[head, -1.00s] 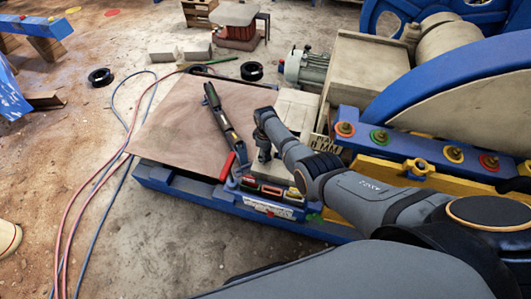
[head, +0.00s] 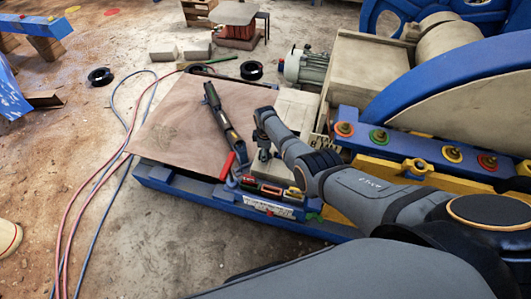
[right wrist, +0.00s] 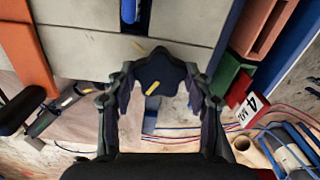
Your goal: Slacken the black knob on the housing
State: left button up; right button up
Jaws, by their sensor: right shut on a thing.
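The black knob (right wrist: 160,72) is star-shaped and sits against a pale panel of the housing (right wrist: 85,52) in the right wrist view. It has a yellow mark on it, and another short yellow mark lies beside its upper left edge. My right gripper (right wrist: 160,98) has a finger on each side of the knob and is shut on it. In the head view my right gripper (head: 262,140) points down at the pale block beside the brown sheet; the knob cannot be made out there. My left gripper is not in view.
A blue rail with coloured rings (head: 420,148) runs at the right. Red and blue hoses (head: 92,185) cross the floor at left.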

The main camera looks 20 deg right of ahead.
jog(key=o, duration=1.2)
notch_tip(320, 180, up, 12)
